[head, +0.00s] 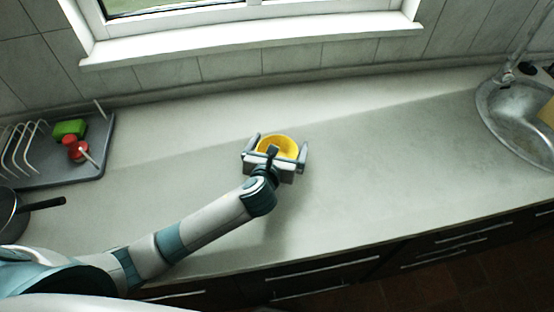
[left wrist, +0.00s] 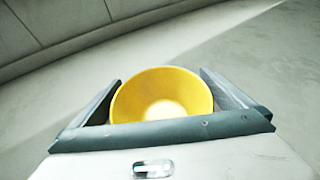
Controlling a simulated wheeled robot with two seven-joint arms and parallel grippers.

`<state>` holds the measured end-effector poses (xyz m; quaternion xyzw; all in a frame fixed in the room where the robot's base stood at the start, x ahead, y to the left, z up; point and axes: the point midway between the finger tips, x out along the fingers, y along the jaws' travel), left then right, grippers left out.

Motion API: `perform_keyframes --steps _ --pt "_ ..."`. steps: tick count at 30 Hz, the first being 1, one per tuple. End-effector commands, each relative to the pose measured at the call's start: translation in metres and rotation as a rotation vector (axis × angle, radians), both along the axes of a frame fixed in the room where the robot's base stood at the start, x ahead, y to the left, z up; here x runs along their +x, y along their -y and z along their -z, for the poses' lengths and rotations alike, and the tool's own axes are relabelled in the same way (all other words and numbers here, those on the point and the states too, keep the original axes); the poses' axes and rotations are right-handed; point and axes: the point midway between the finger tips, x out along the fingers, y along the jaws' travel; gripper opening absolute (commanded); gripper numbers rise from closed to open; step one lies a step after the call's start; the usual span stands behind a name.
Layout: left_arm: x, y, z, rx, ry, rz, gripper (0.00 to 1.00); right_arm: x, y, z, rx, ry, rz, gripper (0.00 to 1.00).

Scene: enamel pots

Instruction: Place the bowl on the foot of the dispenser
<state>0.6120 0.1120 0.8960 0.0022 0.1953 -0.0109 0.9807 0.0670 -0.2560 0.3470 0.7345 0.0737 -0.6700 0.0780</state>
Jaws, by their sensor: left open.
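The yellow bowl (head: 285,143) stands upright on the counter in the middle of the head view. It also shows in the left wrist view (left wrist: 161,95), between the two fingers. My left gripper (head: 276,144) is open, with one finger on each side of the bowl. Its palm hides the near part of the bowl in the head view. I cannot tell whether the fingers touch the bowl. The dispenser and its foot are not recognisable in either view. My right gripper is not in view.
A grey drying rack tray (head: 75,171) with a green sponge (head: 70,129) and a red item (head: 74,147) stands at the left. A dark pan (head: 14,212) is at the far left edge. A metal sink (head: 513,118) is at the right. The counter (head: 390,165) around the bowl is clear.

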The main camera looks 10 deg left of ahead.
Motion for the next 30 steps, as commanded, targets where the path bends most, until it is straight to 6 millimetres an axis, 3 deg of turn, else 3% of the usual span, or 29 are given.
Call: perform_keyframes --steps 13,18,20,30 --pt "0.0 -0.0001 -0.0004 0.0 0.0 0.0 1.0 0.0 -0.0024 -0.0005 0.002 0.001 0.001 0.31" --pt "-0.0001 -0.0001 -0.0004 0.0 0.0 0.0 0.59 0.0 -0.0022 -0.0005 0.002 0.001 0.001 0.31" --pt "0.0001 -0.0001 -0.001 0.0 0.001 0.0 0.55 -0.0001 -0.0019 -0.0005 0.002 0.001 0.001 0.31" --pt "0.0001 -0.0001 -0.0032 0.0 0.001 0.0 0.55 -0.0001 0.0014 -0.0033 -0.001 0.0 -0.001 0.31"
